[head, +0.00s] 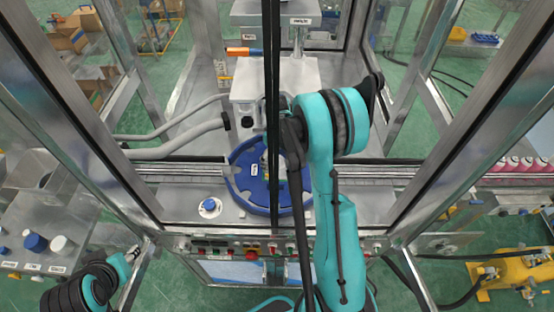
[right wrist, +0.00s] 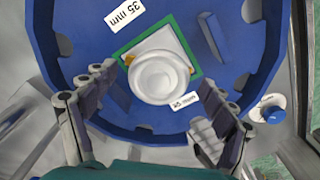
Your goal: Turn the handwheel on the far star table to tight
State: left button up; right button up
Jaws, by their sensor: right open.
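The blue star table (head: 240,180) lies inside the machine frame in the head view, partly hidden by a dark post and my right arm. In the right wrist view it is a large blue disc (right wrist: 75,45) with a "35 mm" label. A round white knob, which looks like the handwheel (right wrist: 158,77), sits over a green-edged square at its middle. My right gripper (right wrist: 160,108) is open, with one finger on each side of the knob's near side, apparently not touching it. My left gripper (head: 133,253) is at the lower left, away from the table; its fingers are too small to read.
A white knob with a blue centre (head: 209,207) stands left of the star table and also shows in the right wrist view (right wrist: 270,108). A control panel (head: 225,247) runs along the front. Metal frame posts stand on both sides. Pink cans (head: 520,165) line the right conveyor.

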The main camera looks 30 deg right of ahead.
jog(key=shift+c, duration=0.4)
jog(key=c, duration=1.1)
jog(key=m+b, duration=0.2)
jog(key=m, duration=0.1)
jog(key=shift+a+f+m+b, duration=0.1)
jog(key=shift+m+b, duration=0.25)
jog(key=shift+m, duration=0.05)
jog(key=m+b, duration=0.2)
jog(key=m, duration=0.2)
jog(key=shift+w+a+m, duration=0.1)
jog(key=shift+m, duration=0.6)
jog(key=o, duration=1.2)
